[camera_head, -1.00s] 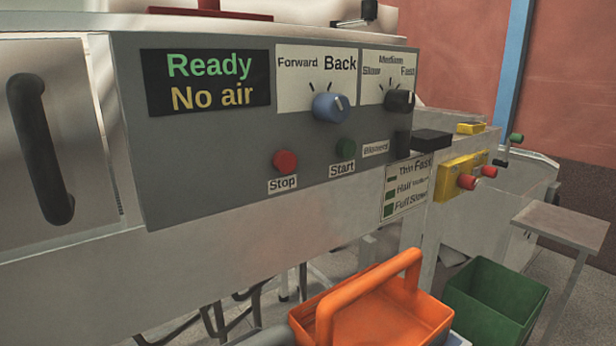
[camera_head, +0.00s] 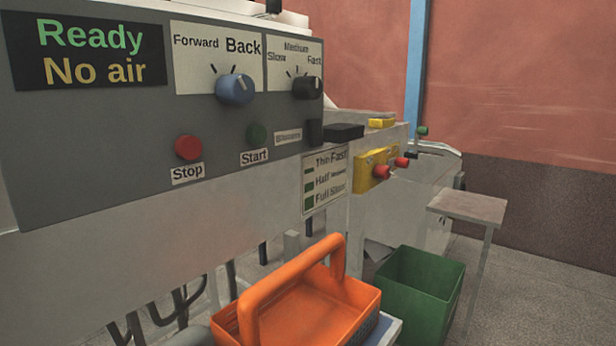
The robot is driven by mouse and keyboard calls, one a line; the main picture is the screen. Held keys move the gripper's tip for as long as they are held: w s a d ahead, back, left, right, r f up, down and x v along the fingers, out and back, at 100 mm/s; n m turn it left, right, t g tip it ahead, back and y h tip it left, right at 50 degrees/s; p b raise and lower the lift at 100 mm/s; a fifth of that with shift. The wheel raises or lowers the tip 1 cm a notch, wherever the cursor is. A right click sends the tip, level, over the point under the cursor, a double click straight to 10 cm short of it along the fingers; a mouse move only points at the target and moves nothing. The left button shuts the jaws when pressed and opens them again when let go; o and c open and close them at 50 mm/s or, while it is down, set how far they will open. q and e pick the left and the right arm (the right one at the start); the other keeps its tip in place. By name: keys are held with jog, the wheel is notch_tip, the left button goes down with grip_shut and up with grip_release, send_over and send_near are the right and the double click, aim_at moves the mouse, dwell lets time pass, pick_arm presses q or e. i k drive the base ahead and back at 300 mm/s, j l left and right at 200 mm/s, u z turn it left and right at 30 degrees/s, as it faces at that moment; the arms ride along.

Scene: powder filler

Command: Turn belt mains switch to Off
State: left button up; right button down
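A yellow box (camera_head: 362,180) with red knobs (camera_head: 381,173) is mounted on the side of the machine, right of the control panel. No label marks it as the belt mains switch, and the knob positions are too small to read. The grey control panel (camera_head: 90,170) has a blue knob (camera_head: 236,90) under "Forward" and "Back", and a black knob (camera_head: 306,88) under "Slow", "Medium" and "Fast". The display (camera_head: 88,55) reads "Ready" and "No air". Neither of my grippers is in view.
Below are an orange basket (camera_head: 300,310) with a raised handle and a green bin (camera_head: 420,290). A small table (camera_head: 467,207) stands at right. Floor shows at far right.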

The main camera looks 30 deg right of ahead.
aim_at(383, 172)
jog(key=z, duration=0.4)
jog(key=l+z, duration=0.15)
jog(key=z, duration=0.25)
jog(key=k+l+z, duration=0.1)
jog(key=z, duration=0.3)
